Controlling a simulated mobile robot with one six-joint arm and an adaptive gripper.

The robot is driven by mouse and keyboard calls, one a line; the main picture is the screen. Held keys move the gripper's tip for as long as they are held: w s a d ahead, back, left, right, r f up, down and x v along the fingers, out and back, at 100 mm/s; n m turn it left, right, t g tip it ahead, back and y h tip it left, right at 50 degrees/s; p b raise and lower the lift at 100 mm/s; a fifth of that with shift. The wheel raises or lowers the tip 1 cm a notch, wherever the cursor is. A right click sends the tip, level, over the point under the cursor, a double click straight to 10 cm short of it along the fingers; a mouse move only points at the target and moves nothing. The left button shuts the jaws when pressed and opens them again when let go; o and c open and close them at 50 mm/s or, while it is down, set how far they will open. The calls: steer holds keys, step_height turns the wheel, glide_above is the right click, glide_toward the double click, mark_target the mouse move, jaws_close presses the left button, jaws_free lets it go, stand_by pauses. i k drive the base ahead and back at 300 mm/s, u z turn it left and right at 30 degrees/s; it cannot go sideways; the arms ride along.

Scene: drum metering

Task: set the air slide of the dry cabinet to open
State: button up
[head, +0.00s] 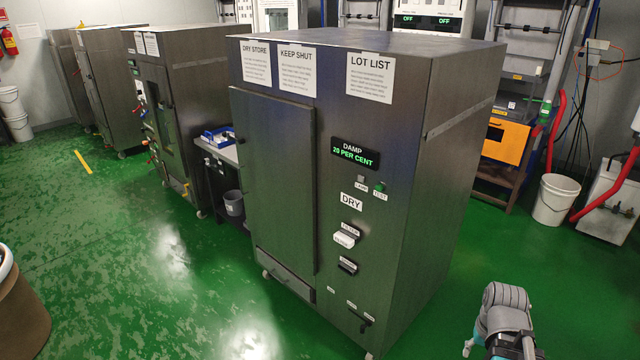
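The dry cabinet (400,110) is a tall dark metal box in the middle of the head view, with a DRY plate (351,201) on its front. Below the plate are a white block (344,241) under a label that seems to read FILTER, and a dark fitting (347,267) under another small label. Lower still, a small dark lever (366,323) sits near a slanting row of small labels. The labels are too small to read, so I cannot tell which part is the air slide or its setting. My gripper is not in view; only part of my arm shows at the bottom right.
The cabinet's door (275,180) is at the left of its front, with a drawer (286,279) below. A display (355,153) reads DAMP 20 PER CENT. A small table (226,153) stands to the left, a white bucket (552,200) to the right. Green floor is clear in front.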

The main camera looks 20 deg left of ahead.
mark_target(363, 327)
steer(key=u, duration=0.8)
steer(key=i, duration=1.05)
steer(key=z, duration=0.05)
